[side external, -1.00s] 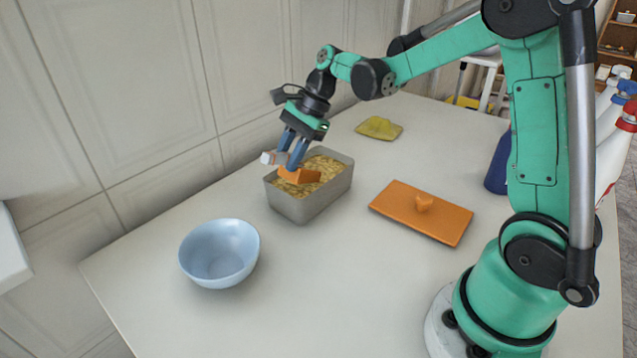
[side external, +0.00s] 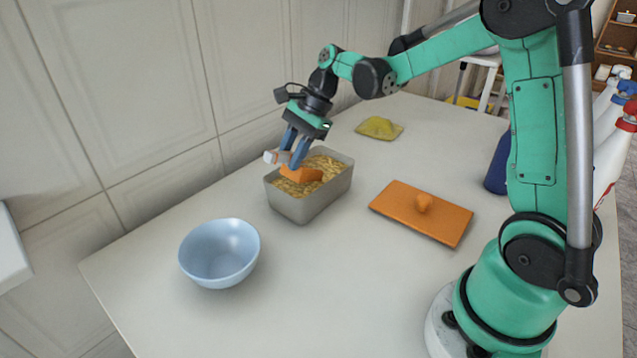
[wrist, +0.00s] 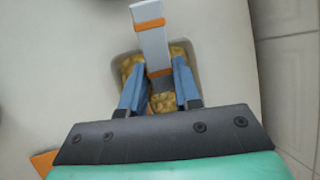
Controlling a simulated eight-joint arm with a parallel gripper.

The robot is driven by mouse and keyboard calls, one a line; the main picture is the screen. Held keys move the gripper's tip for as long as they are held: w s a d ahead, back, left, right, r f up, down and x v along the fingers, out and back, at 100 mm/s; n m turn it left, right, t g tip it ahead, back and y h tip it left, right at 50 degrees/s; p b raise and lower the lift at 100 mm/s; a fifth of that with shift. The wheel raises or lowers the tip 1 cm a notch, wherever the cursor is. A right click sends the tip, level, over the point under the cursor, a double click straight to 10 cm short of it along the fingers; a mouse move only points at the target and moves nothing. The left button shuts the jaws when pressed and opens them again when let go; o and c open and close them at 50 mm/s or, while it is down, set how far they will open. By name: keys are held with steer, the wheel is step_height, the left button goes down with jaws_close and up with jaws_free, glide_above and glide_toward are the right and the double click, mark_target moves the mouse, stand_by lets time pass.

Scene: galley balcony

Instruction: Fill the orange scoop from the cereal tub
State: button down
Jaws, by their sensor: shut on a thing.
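The grey cereal tub (side external: 316,203) stands open on the counter, with yellow-brown cereal (side external: 327,165) inside. The orange scoop (side external: 301,174) is low inside the tub's left part, against the cereal. Its white handle (side external: 276,157) juts out past the tub's left rim. My gripper (side external: 290,158) is shut on the scoop's handle, above the tub. In the wrist view the blue fingers (wrist: 160,92) sit on either side of the white handle (wrist: 151,38), with cereal beneath. How much cereal is in the scoop is hidden.
A pale blue bowl (side external: 219,254) stands at the front left. An orange lid with a knob (side external: 450,222) lies right of the tub. A yellow cloth (side external: 379,128) lies behind. A blue bottle (side external: 498,165) and white bottles (side external: 614,150) are at the right.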

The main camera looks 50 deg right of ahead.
steer(key=shift+s+d+f, duration=0.1)
steer(key=shift+d+f, duration=0.05)
steer(key=shift+d, duration=1.4)
stand_by(3.7)
steer(key=shift+a+r+h, duration=0.55)
steer(key=shift+r+h, duration=0.2)
steer(key=shift+r, duration=0.9)
steer(key=shift+a+r+h, duration=0.5)
steer(key=shift+r+h, duration=0.3)
steer(key=shift+r, duration=0.8)
steer(key=shift+a+r+h, duration=0.55)
steer(key=shift+r+h, duration=0.2)
steer(key=shift+r, duration=0.9)
